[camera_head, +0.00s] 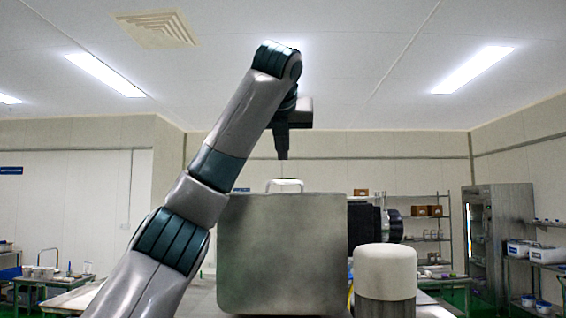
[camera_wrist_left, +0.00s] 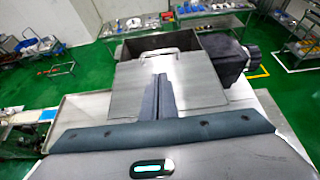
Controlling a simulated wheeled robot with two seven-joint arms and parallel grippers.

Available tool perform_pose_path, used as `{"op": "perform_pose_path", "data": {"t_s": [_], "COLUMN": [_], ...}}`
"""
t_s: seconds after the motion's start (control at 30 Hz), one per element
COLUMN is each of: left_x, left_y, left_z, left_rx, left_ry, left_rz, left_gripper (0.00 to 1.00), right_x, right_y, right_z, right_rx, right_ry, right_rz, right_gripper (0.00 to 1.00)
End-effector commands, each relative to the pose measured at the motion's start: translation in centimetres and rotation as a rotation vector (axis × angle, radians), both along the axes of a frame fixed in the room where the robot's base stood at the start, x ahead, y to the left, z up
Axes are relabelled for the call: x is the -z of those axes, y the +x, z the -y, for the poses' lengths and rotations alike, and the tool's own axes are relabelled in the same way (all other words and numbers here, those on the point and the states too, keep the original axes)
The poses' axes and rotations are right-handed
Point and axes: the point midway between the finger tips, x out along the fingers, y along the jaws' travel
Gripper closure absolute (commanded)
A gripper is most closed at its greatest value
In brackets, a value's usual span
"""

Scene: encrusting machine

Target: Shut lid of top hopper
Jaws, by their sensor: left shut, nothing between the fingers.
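The top hopper's lid is a flat grey metal plate (camera_wrist_left: 203,83) in the left wrist view. A pale bar handle (camera_wrist_left: 158,51) stands at its far edge. Behind the plate, the hopper's walls and dark inside (camera_wrist_left: 190,43) show, so the lid is not flush over the opening. In the head view a broad grey metal face (camera_head: 282,255) stands in front, with the pale handle (camera_head: 284,185) at its top. My left gripper (camera_head: 283,157) points down above the handle, apart from it. Its fingers (camera_wrist_left: 160,76) are shut and empty. My right gripper is not in view.
A dark motor-like part (camera_head: 372,225) sits right of the hopper, with a white-capped cylinder (camera_head: 385,270) in front. Shelves (camera_head: 428,235) and a steel cabinet (camera_head: 497,235) stand at the back right. Tables (camera_head: 50,283) stand at the left.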

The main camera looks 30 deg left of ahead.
Motion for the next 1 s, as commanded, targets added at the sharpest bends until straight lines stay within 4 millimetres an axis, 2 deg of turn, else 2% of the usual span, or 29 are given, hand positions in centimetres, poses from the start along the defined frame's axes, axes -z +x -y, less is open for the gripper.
{"op": "perform_pose_path", "data": {"t_s": [0.27,0.67,1.0], "left_x": [1.0,4.2,4.9], "left_y": [2.1,7.4,10.2], "left_z": [-1.3,-4.6,-6.3], "left_rx": [-0.001,-0.002,-0.001], "left_ry": [-0.001,-0.001,-0.002], "left_rz": [-0.001,-0.002,0.001], "left_gripper": [1.00,1.00,1.00], "right_x": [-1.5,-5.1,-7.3], "right_y": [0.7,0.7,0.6], "right_z": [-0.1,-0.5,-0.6], "right_rx": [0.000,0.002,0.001], "right_ry": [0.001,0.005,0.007], "right_rz": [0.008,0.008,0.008], "right_gripper": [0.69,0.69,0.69]}}
